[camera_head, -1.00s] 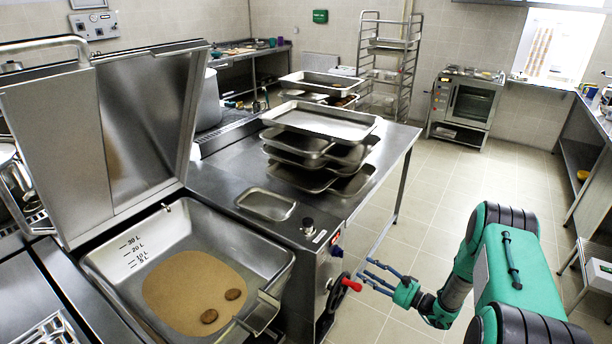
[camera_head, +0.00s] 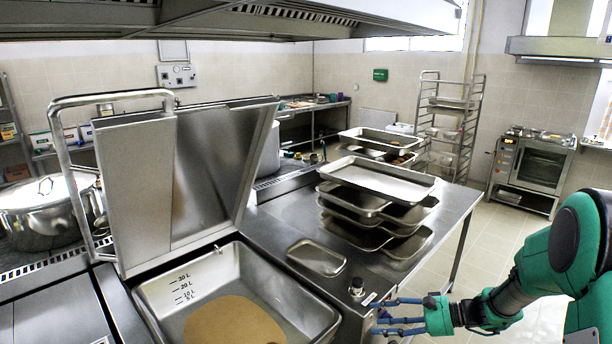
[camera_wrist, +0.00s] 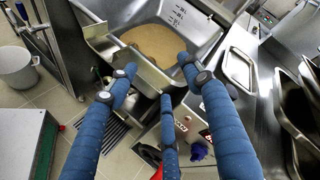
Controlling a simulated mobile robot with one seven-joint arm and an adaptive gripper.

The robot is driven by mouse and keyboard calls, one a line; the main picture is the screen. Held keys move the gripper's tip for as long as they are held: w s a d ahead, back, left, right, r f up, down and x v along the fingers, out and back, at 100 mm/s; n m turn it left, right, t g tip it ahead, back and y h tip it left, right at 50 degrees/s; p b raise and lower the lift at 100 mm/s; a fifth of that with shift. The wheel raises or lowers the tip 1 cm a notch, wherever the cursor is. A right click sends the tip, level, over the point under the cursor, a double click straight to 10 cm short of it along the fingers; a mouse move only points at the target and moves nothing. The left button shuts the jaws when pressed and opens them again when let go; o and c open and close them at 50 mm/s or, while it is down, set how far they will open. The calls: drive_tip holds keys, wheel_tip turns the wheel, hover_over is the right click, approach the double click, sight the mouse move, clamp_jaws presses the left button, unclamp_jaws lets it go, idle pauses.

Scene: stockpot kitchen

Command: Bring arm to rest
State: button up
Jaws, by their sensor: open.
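My gripper (camera_head: 398,317) is at the lower right of the head view, beside the front edge of the steel counter. Its blue fingers are spread open with nothing between them. In the wrist view the three fingers of my gripper (camera_wrist: 160,95) point toward the tilting pan (camera_wrist: 182,80). My green arm (camera_head: 560,255) reaches in from the right. The pan (camera_head: 285,290) stands with its lid (camera_head: 175,180) raised, and brown liquid (camera_head: 235,322) covers part of its bottom. A red item (camera_wrist: 157,173) shows at the lower edge of the wrist view, partly hidden.
Stacked steel trays (camera_head: 380,190) and a small tray (camera_head: 317,257) lie on the counter (camera_head: 280,218). A large pot (camera_head: 40,212) stands at left. A rack (camera_head: 445,125) and an oven (camera_head: 530,165) stand at the back. Floor at right is clear.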

drive_tip(key=s+a+r+n+g+h, duration=0.25)
drive_tip(key=s+r, duration=0.35)
drive_tip(key=s, duration=0.3)
drive_tip(key=s+a+r+n+g+h, duration=0.1)
drive_tip(key=s+a+r+n+h, duration=0.25)
drive_tip(key=s+r, duration=0.4)
drive_tip(key=s+d+r+n+t+h, duration=0.1)
drive_tip(key=s+d+r+t+h, duration=0.1)
drive_tip(key=s, duration=0.5)
drive_tip(key=s+d+r+n+t+h, duration=0.1)
drive_tip(key=s+d+r+t+h, duration=0.1)
drive_tip(key=s, duration=0.6)
drive_tip(key=shift+s+d+r+n+t+h, duration=0.35)
drive_tip(key=shift+d+r+h, duration=0.25)
drive_tip(key=shift+r+h, duration=1.05)
drive_tip(key=shift+r+y, duration=0.25)
